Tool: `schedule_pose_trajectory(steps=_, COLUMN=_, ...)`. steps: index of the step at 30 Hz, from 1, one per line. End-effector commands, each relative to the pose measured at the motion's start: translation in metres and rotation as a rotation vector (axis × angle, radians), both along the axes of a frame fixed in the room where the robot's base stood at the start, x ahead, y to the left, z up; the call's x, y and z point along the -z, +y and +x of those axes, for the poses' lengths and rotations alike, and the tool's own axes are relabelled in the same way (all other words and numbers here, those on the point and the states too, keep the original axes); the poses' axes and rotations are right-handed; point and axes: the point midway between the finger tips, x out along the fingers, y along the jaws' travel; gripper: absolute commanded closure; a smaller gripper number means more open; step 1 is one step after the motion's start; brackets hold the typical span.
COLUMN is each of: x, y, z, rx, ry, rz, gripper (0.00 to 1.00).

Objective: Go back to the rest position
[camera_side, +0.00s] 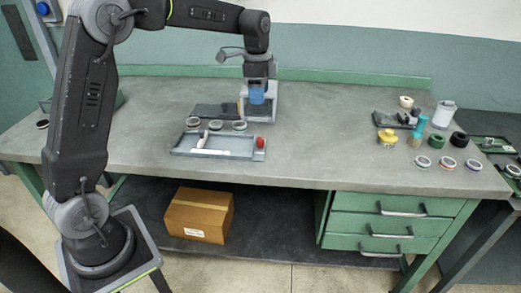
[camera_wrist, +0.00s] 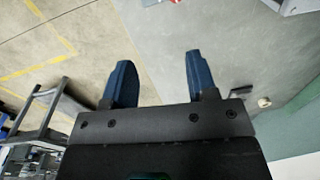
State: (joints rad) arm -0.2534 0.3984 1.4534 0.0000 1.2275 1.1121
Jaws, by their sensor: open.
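My gripper (camera_side: 257,97) hangs above the back middle of the workbench in the side view, its blue fingers pointing down in front of a grey fixture (camera_side: 271,115). In the wrist view my gripper (camera_wrist: 158,60) shows two blue fingers spread apart with nothing between them. The gripper is open and empty. Its fingers hide part of the fixture. The exact height above the bench is hard to tell.
A grey tray (camera_side: 180,151) with several small items lies in front of the fixture, a red knob (camera_side: 260,142) at its right end. Bottles, rings and a white cup (camera_side: 444,114) stand at the bench's right. The bench (camera_side: 325,135) is clear between.

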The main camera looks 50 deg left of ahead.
Motion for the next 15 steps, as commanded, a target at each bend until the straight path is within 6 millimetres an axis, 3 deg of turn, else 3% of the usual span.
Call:
schedule_pose_trajectory(steps=1, x=-0.017, y=-0.014, z=-0.016, rx=-0.044, ry=-0.034, rz=0.003, gripper=0.47)
schedule_pose_trajectory(steps=6, x=-0.048, y=-0.051, z=-0.075, rx=-0.234, ry=-0.132, rz=-0.012, gripper=0.47)
schedule_pose_trajectory(steps=11, x=-0.060, y=-0.079, z=-0.135, rx=-0.410, ry=-0.226, rz=-0.052, gripper=0.47)
schedule_pose_trajectory(steps=15, x=-0.057, y=-0.099, z=-0.188, rx=-0.560, ry=-0.303, rz=-0.107, gripper=0.47)
